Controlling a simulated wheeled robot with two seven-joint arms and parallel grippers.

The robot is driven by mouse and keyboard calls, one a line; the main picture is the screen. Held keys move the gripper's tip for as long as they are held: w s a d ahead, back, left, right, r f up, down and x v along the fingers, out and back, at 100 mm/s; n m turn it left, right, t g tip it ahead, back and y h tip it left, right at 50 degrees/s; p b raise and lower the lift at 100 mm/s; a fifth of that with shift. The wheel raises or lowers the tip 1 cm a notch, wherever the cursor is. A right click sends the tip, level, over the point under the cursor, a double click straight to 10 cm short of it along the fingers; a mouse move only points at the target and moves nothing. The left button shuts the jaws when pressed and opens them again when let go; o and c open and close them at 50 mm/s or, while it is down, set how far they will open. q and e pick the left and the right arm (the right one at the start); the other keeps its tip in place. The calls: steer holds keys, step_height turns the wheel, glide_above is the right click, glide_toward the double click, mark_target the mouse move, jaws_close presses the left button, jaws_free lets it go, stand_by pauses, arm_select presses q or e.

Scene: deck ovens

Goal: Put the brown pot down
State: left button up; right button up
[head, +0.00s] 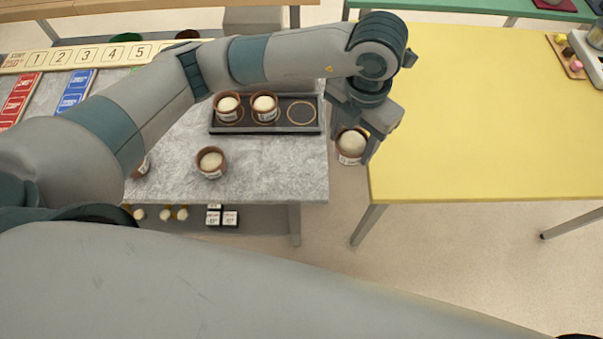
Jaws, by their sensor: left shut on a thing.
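A brown pot (351,146) with a pale, domed filling and a white label is held in my left gripper (357,138). The gripper is shut on it, with fingers on either side. The pot hangs over the gap between the grey stone table (260,182) and the yellow table (480,120). A dark tray (285,128) on the grey table holds two similar pots (228,107) (265,106), and its right-hand ringed spot is empty. Another such pot (211,162) stands on the grey table in front of the tray. My right gripper is not in view.
A numbered board (90,55) and red (18,97) and blue (75,92) cards lie at the left. Part of another pot (143,168) shows beside my arm. Small items (222,217) sit on a lower shelf. The yellow table is mostly clear, with a small board (569,62) at its far right.

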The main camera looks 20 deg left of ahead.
arm_select(q)
steer(key=shift+w, duration=0.1)
steer(key=shift+f, duration=0.1)
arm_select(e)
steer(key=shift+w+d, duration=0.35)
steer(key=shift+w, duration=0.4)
arm_select(q)
steer(key=shift+a+f, duration=0.1)
steer(key=shift+a, duration=0.2)
steer(key=a+f+p, duration=0.1)
steer(key=a+f, duration=0.1)
steer(key=a, duration=0.1)
steer(key=a+f+p, duration=0.2)
steer(key=a, duration=0.2)
steer(key=s+a+f+p, duration=0.1)
steer(key=a+f+p, duration=0.1)
steer(key=a, duration=0.1)
steer(key=shift+a, duration=0.15)
steer(key=shift+a+f, duration=0.2)
steer(key=shift+a, duration=0.1)
steer(key=shift+f, duration=0.15)
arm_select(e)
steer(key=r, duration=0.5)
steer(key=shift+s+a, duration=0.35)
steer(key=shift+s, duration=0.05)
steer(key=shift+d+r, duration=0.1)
